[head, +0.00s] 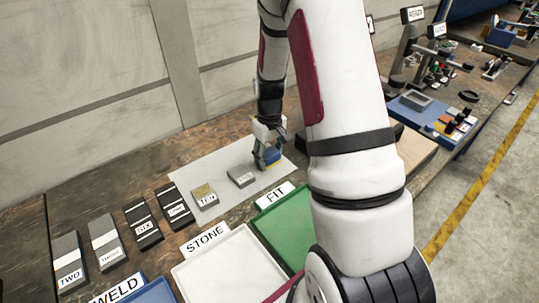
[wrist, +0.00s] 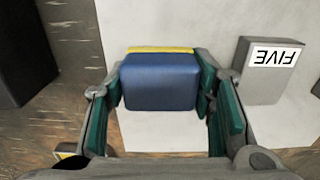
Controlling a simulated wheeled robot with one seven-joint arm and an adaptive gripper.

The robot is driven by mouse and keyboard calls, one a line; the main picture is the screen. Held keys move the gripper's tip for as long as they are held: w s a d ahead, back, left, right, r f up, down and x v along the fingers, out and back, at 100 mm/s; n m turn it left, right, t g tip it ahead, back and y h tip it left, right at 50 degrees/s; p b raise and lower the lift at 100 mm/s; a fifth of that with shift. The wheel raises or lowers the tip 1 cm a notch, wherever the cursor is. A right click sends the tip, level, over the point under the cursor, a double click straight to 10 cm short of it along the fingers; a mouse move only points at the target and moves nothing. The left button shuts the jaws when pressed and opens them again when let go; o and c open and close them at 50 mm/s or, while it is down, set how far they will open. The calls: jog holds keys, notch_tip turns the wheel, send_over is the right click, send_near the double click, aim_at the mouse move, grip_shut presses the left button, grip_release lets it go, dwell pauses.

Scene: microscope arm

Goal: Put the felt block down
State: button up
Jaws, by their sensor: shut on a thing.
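My gripper (head: 268,150) is over the right part of a pale grey sheet on the bench. It is shut on a blue block with a yellow edge, the felt block (wrist: 160,82), with green finger pads on its two sides in the wrist view. In the head view the block (head: 272,157) shows as a small blue patch, partly covered by the fingers. I cannot tell whether its underside touches the sheet (head: 226,161).
A grey block marked FIVE (head: 241,177) lies close by on the sheet, with another labelled block (head: 204,196) to its left. Several grey and black blocks stand further left. A green tray (head: 288,228) and a white tray (head: 231,268) are in front. A wall rises behind.

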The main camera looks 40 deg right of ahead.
aim_at(269, 152)
jog(key=shift+f, duration=0.15)
jog(key=o, duration=1.2)
jog(key=s+a+r+t, duration=0.1)
jog(key=s+a+r, duration=0.15)
jog(key=r, duration=0.75)
jog(key=s+a+r, duration=0.1)
jog(key=a+r, duration=0.2)
jog(key=r, duration=0.7)
jog(key=s+a+r+t, duration=0.1)
jog(key=s+a+r, duration=0.3)
jog(key=s, duration=0.6)
jog(key=s+a+r+t, duration=0.1)
jog(key=s+a+r, duration=0.3)
jog(key=s+a, duration=0.4)
jog(key=shift+s+a+r+t, duration=0.25)
jog(key=shift+s+t, duration=0.15)
jog(key=shift+s, duration=0.45)
